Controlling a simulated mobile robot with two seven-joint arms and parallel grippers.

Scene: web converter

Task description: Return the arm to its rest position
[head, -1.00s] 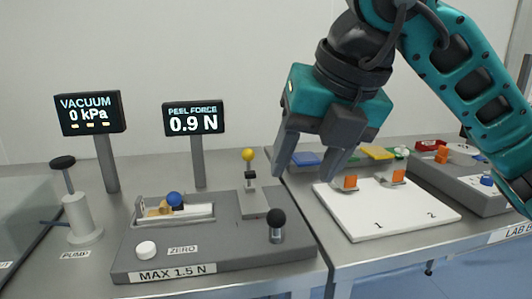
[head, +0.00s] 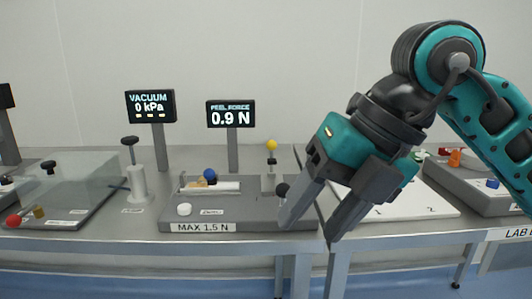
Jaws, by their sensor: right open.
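My right gripper (head: 308,225) is in the head view, its teal arm coming in from the right. Its two dark fingers are apart and point down and to the left, with nothing between them. It is in front of the table's front edge, and it hides part of the peel force fixture's right end and part of the white board (head: 415,205). The black-knobbed lever (head: 283,189) shows just left of the fingers. My left gripper does not show.
The peel force fixture (head: 215,212) has a blue knob (head: 209,175) and a yellow-topped post (head: 271,146). Two displays stand behind, VACUUM (head: 150,105) and PEEL FORCE (head: 231,114). A pump (head: 138,182) and a clear-covered box (head: 75,190) are at left. Blue floor lies in front.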

